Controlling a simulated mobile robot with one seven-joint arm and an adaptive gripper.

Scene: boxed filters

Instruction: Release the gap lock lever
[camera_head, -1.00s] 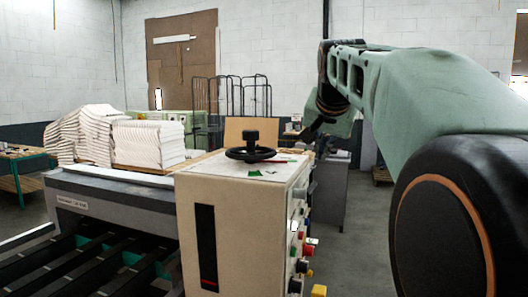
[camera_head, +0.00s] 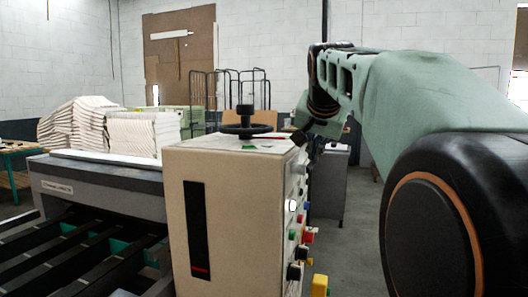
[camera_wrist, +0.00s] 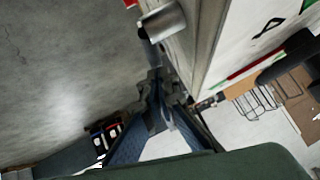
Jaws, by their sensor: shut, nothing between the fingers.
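The cream machine cabinet (camera_head: 222,205) has a black handwheel (camera_head: 246,128) on its top. In the wrist view, a grey metal cylinder (camera_wrist: 165,19) with a dark end sticks out from the cabinet's side wall. It may be the gap lock lever, but I cannot tell. My gripper (camera_head: 306,137) is at the cabinet's upper right edge in the head view. In the wrist view my gripper (camera_wrist: 165,92) has its fingers together and empty, beside the cabinet's edge and apart from the cylinder. In the head view the lever cannot be made out clearly.
Coloured buttons and knobs (camera_head: 297,252) line the cabinet's right side below my gripper. Paper stacks (camera_head: 143,134) lie on the machine at the left. A grey cabinet (camera_head: 330,185) stands behind. The floor right of the machine is open.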

